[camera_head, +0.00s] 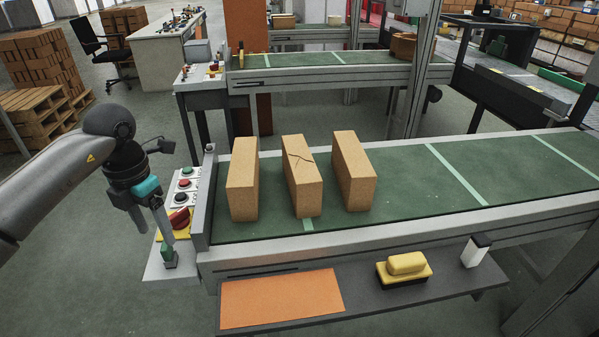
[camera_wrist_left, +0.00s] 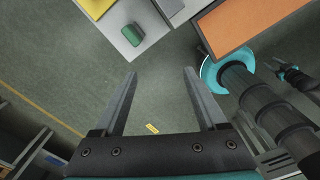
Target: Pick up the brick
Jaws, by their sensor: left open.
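Three tan bricks stand upright in a row on the green belt of the near conveyor: a left brick (camera_head: 243,178), a middle brick (camera_head: 303,175) with a dark crack across its top and upper front, and a right brick (camera_head: 353,170). My left gripper (camera_head: 153,228) is left of the conveyor end, beside the button panel, apart from all bricks. In the left wrist view the left gripper (camera_wrist_left: 160,74) is open, with only floor between its fingers. No brick shows in that view. A dark part with teal at its right edge may be my right gripper, too small to tell its state.
A button panel (camera_head: 158,262) juts out at the conveyor's left end. A front shelf holds an orange mat (camera_head: 282,298), a yellow-handled brush (camera_head: 404,269) and a small white-and-black item (camera_head: 476,251). The belt (camera_head: 480,180) right of the bricks is clear.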

